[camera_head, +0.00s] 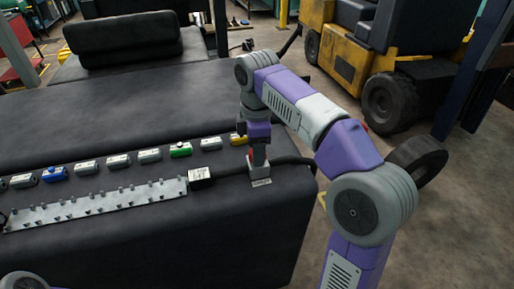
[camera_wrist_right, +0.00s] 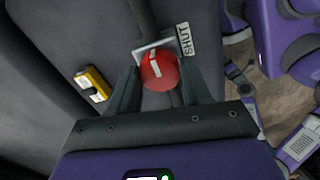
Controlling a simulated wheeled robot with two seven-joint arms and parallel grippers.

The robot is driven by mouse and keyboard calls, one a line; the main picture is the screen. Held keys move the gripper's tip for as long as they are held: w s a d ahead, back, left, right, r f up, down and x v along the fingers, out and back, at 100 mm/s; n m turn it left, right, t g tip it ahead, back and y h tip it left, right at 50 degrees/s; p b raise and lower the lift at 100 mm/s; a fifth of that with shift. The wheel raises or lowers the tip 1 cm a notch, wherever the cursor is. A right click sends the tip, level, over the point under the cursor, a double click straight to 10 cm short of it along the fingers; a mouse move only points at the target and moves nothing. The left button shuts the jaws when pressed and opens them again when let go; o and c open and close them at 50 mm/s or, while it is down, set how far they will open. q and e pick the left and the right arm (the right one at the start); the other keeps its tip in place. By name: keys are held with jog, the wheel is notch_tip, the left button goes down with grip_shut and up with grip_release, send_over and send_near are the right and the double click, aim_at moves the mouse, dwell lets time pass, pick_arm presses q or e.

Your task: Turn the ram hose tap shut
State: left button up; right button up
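The ram hose tap has a round red knob (camera_wrist_right: 160,70) with a white line across its top. It sits on a small grey bracket on the dark forklift body. A label (camera_wrist_right: 185,40) reading "SHUT" lies beside the bracket. The white line runs roughly along the black hose, not towards the label. My right gripper (camera_wrist_right: 160,76) points down with one finger on each side of the knob. The fingers look close to its sides, but I cannot tell whether they press on it. In the head view my right gripper (camera_head: 258,155) hides most of the tap. My left gripper is not in view.
A row of small blocks, including a green one (camera_head: 180,149) and a yellow one (camera_head: 239,139), lies left of the tap. A metal strip (camera_head: 100,203) is in front of them. The black hose (camera_head: 292,160) leaves right. A yellow forklift (camera_head: 350,50) stands behind.

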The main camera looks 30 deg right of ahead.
jog(key=shift+c, duration=0.9)
jog(key=m+p, duration=0.3)
jog(key=shift+r+m, duration=0.2)
jog(key=shift+m, duration=0.1)
jog(key=m+p, duration=0.4)
jog(key=m, duration=0.1)
jog(key=m+p, duration=0.2)
jog(key=m, duration=0.2)
jog(key=shift+f+m, duration=0.1)
jog(key=shift+m, duration=0.3)
jog(key=shift+d+m+p, duration=0.1)
jog(key=shift+m+p, duration=1.05)
jog(key=shift+m, duration=1.15)
jog(key=shift+f, duration=0.1)
